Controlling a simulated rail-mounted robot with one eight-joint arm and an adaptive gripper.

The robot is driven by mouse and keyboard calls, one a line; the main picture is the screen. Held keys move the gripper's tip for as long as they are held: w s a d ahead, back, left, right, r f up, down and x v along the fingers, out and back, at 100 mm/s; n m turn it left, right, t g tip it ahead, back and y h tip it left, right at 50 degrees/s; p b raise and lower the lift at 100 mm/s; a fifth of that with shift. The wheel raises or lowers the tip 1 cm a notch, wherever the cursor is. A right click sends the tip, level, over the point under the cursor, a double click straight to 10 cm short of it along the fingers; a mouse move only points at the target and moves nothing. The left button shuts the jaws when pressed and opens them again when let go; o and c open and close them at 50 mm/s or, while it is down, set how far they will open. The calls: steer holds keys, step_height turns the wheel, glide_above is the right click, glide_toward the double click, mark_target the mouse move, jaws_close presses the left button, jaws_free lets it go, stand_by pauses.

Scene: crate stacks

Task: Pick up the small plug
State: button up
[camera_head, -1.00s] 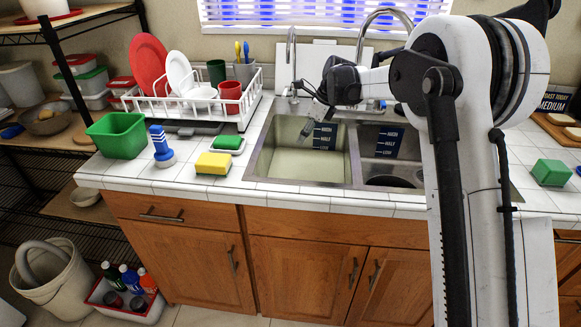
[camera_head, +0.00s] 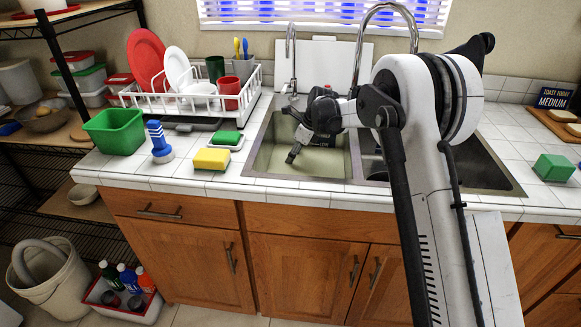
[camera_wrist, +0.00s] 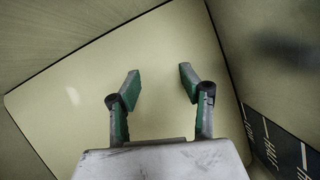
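No small plug can be made out in either view now. My gripper (camera_head: 293,157) hangs down inside the left basin of the sink (camera_head: 325,166). In the wrist view my gripper (camera_wrist: 160,77) is open, with its two green-and-black fingers apart and nothing between them. Below the fingers is the pale, bare basin floor (camera_wrist: 60,120), with only a faint bright spot on it. My arm hides most of the right basin and its floor in the head view.
Basin walls enclose my gripper, and a dark level label (camera_wrist: 285,145) is on one wall. A tall faucet (camera_head: 415,35) stands behind. A yellow sponge (camera_head: 211,159), a blue-and-white brush (camera_head: 159,143) and a dish rack (camera_head: 190,105) stand left of the sink.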

steer(key=shift+x, duration=1.1)
jaws_close()
steer(key=shift+r, duration=0.1)
